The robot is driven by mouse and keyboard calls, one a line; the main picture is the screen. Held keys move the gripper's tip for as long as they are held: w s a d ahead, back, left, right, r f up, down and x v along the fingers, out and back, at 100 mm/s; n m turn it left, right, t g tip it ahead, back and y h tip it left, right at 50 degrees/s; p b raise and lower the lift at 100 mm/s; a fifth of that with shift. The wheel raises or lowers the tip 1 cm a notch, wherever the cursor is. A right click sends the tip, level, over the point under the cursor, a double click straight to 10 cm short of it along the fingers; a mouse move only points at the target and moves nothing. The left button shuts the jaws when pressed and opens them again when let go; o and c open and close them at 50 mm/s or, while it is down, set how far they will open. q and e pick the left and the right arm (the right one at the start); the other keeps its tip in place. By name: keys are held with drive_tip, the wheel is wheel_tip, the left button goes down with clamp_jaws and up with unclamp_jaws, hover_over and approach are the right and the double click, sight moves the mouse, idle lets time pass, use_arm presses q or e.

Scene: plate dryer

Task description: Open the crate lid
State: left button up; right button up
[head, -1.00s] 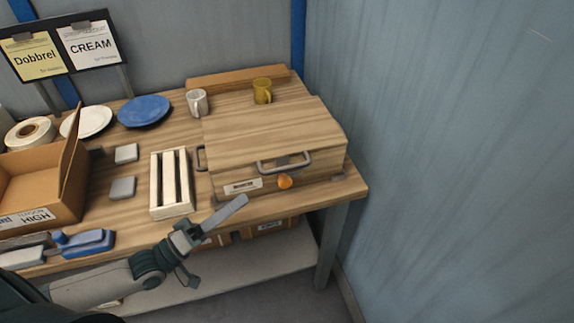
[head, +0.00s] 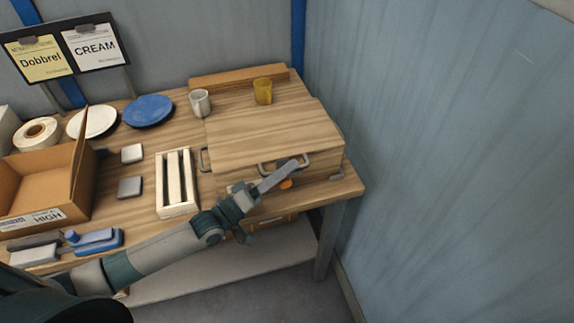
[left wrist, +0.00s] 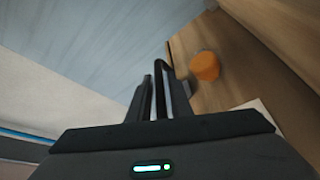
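The wooden crate (head: 235,180) stands on the right part of the table, and its flat lid (head: 270,128) lies shut on top. A grey bar handle (head: 268,170) is on its front, partly covered by my left gripper. An orange knob (head: 286,184) sits below the handle and also shows in the left wrist view (left wrist: 205,66). My left gripper (head: 294,164) is at the crate's front, its fingertips over the handle. In the wrist view its fingers (left wrist: 160,85) show close together; whether they grip the handle is unclear. My right gripper is out of view.
A white slatted rack (head: 162,200) is left of the crate. A cardboard box (head: 75,200) and plates stand further left. A blue wall (head: 450,150) closes the right side.

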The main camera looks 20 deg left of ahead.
use_arm(q)
drive_tip(key=shift+w+d, duration=0.2)
clamp_jaws()
drive_tip(key=shift+r, duration=0.15)
